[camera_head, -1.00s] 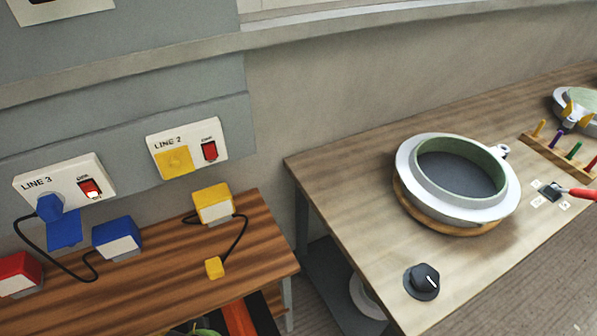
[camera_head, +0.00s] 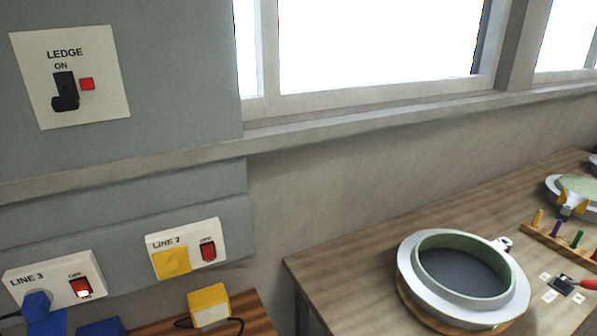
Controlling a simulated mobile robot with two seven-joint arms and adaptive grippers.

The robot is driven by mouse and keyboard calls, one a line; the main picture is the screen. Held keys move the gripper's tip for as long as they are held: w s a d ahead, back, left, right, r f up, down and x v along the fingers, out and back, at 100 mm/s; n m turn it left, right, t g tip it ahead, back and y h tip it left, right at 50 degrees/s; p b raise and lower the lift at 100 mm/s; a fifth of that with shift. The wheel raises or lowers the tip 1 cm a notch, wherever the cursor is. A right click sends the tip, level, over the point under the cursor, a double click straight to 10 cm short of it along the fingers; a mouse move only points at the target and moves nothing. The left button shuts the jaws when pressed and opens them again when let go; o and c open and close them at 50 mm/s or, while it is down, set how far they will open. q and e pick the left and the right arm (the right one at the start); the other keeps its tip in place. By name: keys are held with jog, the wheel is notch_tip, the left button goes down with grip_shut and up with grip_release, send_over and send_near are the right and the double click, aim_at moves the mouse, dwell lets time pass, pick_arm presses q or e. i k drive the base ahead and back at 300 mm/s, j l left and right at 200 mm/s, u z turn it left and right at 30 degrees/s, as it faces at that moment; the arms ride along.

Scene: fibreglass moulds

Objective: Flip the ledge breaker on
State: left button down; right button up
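The ledge breaker (camera_head: 70,78) is a white plate marked LEDGE on the grey wall panel at the upper left. Its black lever (camera_head: 65,91) has its knob at the lower end of the slot, away from the ON mark above it. Neither of my grippers shows in the head view.
Below are the LINE 3 outlet (camera_head: 55,284) with a blue plug and the LINE 2 outlet (camera_head: 187,249) with a yellow cover. A sill (camera_head: 350,122) runs under the window. A round mould (camera_head: 413,288) stands on the right table (camera_head: 340,270).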

aim_at(66, 101)
jog(key=u, duration=1.25)
